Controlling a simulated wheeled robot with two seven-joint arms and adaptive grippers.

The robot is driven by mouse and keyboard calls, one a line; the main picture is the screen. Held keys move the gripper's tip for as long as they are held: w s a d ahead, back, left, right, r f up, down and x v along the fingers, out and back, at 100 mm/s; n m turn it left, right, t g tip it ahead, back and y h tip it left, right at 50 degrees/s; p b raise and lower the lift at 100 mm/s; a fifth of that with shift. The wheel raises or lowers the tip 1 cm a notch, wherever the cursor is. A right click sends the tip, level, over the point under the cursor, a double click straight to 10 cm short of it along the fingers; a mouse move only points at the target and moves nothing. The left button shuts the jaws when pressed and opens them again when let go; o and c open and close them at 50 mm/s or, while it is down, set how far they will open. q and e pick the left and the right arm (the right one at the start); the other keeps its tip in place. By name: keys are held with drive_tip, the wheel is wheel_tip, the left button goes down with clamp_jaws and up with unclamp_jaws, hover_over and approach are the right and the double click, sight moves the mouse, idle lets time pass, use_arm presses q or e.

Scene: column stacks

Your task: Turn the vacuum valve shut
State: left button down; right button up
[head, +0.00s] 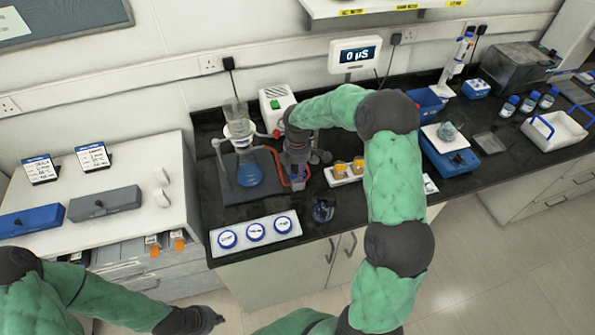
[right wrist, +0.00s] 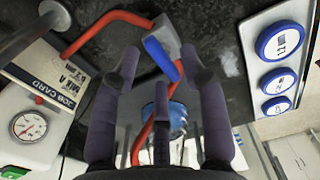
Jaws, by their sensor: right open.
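The vacuum valve has a grey body (right wrist: 166,36) and a blue lever (right wrist: 160,60), with red tubing (right wrist: 112,20) running into it, in the right wrist view. My right gripper (right wrist: 163,72) is open. Its fingers are spread to both sides of the blue lever in that view; I cannot tell whether they touch it. In the head view my right gripper (head: 295,178) points down beside the red tubing (head: 272,165) and hides the valve. My left gripper (head: 204,320) is low at the left, away from the bench, its fingers too small to judge.
A filter flask with blue liquid (head: 249,172) stands left of my right gripper. A pump with a gauge (right wrist: 28,126) and a job card (right wrist: 45,82) are close by.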

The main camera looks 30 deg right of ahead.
drive_tip(key=shift+f, duration=0.2)
clamp_jaws()
